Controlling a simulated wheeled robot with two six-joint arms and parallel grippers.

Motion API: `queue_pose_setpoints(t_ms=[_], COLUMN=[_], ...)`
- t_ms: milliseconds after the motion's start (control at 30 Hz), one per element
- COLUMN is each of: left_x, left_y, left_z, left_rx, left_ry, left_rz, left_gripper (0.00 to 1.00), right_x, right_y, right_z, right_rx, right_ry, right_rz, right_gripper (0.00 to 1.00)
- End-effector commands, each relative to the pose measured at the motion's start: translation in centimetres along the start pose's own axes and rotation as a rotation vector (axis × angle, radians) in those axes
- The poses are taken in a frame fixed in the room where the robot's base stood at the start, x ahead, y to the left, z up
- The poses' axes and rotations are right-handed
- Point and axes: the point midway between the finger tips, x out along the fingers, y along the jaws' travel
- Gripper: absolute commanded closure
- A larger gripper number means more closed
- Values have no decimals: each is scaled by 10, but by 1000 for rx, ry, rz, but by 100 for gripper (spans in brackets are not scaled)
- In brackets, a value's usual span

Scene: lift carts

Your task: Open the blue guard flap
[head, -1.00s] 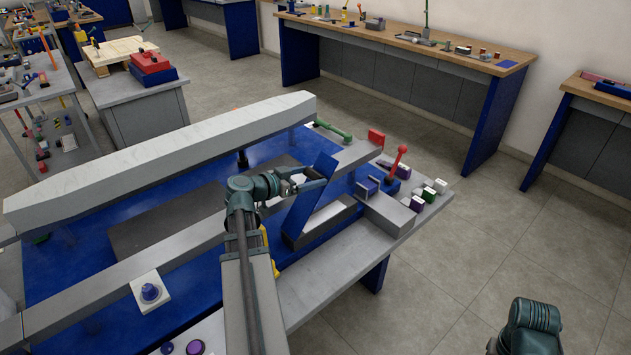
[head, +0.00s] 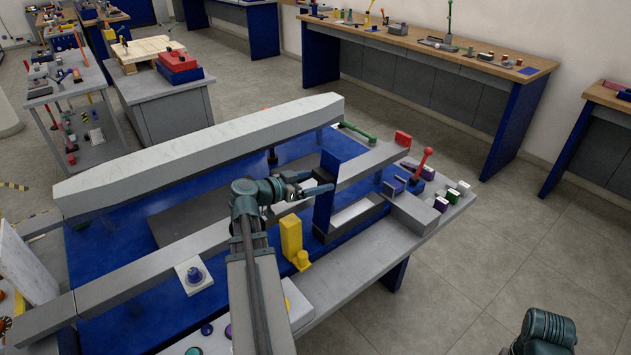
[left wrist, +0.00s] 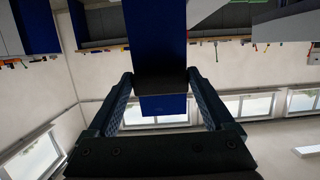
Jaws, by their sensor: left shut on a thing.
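The blue guard flap (head: 325,210) stands about upright at the left edge of a grey, open-topped housing (head: 356,212) on the blue-topped bench. My left gripper (head: 316,184) reaches it from the left and is shut on its upper part. In the left wrist view the flap (left wrist: 158,40) runs down between the two fingers of my left gripper (left wrist: 160,78). A dark band crosses it there, and the exact contact is hard to see. Part of my right arm shows at the lower right; its gripper is out of view.
A yellow block (head: 291,237) stands just left of the flap. A red-topped lever (head: 424,160) and several small blocks are at the bench's right end. A long pale beam (head: 200,150) spans the back. A blue button (head: 193,275) sits on a white plate at front left.

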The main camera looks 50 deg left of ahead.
Motion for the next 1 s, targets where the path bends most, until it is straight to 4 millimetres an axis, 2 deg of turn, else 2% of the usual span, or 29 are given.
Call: queue_pose_setpoints(t_ms=[367, 400, 467, 767, 867, 1000], left_x=[0, 0, 0, -4, -16, -45], left_y=[3, 3, 3, 1, 1, 1], left_z=[4, 3, 3, 1, 0, -1], left_rx=[4, 4, 4, 3, 2, 2], left_ry=[-12, -12, -11, -7, -7, -7], left_rz=[6, 6, 6, 1, -2, -3], left_gripper=[100, 9, 0, 0, 0, 0], right_x=[1, 1, 1, -1, -5, -14], right_y=[0, 0, 0, 0, 0, 1], right_z=[0, 0, 0, 0, 0, 1], right_rx=[0, 0, 0, 0, 0, 0], right_ry=[0, 0, 0, 0, 0, 0], right_rz=[0, 0, 0, 0, 0, 0], right_gripper=[50, 50, 50, 50, 50, 50])
